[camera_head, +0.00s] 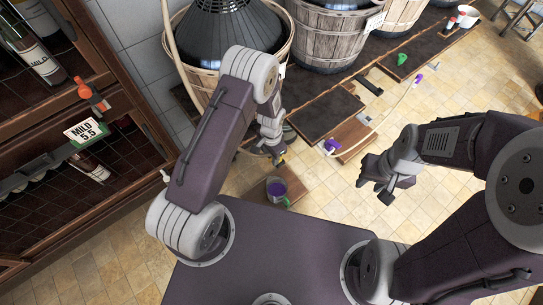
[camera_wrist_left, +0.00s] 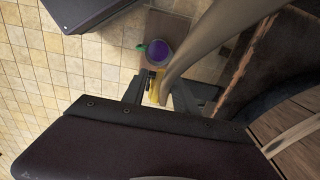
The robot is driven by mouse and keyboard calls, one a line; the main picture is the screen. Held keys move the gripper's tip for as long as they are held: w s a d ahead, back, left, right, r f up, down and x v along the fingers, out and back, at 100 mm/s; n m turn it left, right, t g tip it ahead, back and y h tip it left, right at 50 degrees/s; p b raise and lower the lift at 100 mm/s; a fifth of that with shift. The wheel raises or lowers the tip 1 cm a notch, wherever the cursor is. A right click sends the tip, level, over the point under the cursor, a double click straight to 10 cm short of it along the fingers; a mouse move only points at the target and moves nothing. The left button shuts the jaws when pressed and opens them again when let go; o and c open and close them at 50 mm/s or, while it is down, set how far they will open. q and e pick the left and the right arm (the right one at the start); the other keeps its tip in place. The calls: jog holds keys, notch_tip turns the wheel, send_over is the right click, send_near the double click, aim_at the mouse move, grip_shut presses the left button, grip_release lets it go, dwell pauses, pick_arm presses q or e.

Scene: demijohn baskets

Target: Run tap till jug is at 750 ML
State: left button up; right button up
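The jug (camera_head: 277,190) stands on a low wooden board below my left gripper, with purple liquid inside and a green handle. It also shows in the left wrist view (camera_wrist_left: 158,52); no volume marks are readable. A small yellow and black part (camera_wrist_left: 154,88), seemingly the tap, lies close to the jug's rim in that view. My left gripper (camera_wrist_left: 158,94) has its fingers apart on either side of this part, and I see no clear grip on it. In the head view my left gripper (camera_head: 275,155) is just above the jug. My right gripper (camera_head: 374,190) is open and empty over the floor.
A basketed demijohn (camera_head: 220,35) stands behind my left arm, with a wooden basket (camera_head: 330,35) to its right. A dark-topped bench (camera_head: 325,112) runs behind the jug. A bottle rack (camera_head: 60,140) fills the left. Tiled floor (camera_head: 440,225) is free around my right gripper.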

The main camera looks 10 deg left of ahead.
pick_arm(q)
grip_shut()
jog(key=shift+s+d+r+n+p, duration=0.15)
jog(key=shift+d+r+n+p, duration=0.1)
jog(key=shift+n+p, duration=0.3)
jog(key=n, duration=0.2)
jog(key=d+n, duration=0.1)
jog(key=n, duration=0.1)
jog(key=shift+s+f+p, duration=0.2)
jog(key=shift+p, duration=0.15)
grip_release()
jog(key=shift+r, duration=0.1)
